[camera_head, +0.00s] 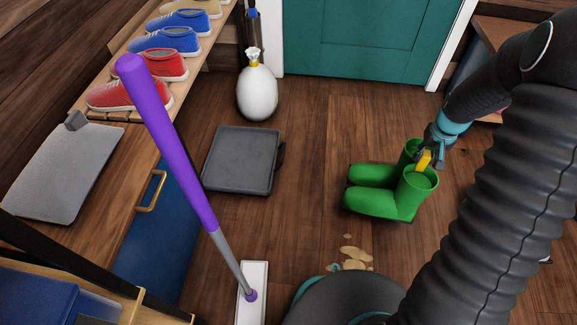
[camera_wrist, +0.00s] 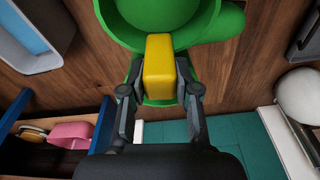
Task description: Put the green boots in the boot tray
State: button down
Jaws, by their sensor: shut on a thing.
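The green boots (camera_head: 385,193) are a pair standing upright side by side at the right of the head view, toes to the left. A yellow tab (camera_head: 424,160) sits at the rim of the nearer boot. My gripper (camera_head: 430,153) is shut on this tab from above. In the wrist view, my gripper (camera_wrist: 160,95) has a finger on each side of the yellow tab (camera_wrist: 159,68), with green boot (camera_wrist: 165,20) behind it. I cannot tell whether the boots touch the floor. The boot tray (camera_head: 240,160), dark grey and shallow, lies empty on the floor left of the boots.
A white sack (camera_head: 257,94) is behind the tray. Tan spots (camera_head: 355,254) mark the floor. Wooden floor between tray and boots is clear. A shoe shelf (camera_head: 115,108) runs along the left.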

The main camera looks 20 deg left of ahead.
aim_at(243, 160)
jog(key=u, duration=0.45)
jog(key=k, duration=1)
jog(key=u, duration=0.1)
jog(key=i, duration=0.4)
jog(key=z, duration=0.65)
jog(key=i, duration=1.6)
jog(key=u, duration=1.05)
jog(key=i, duration=0.5)
jog(key=u, duration=0.6)
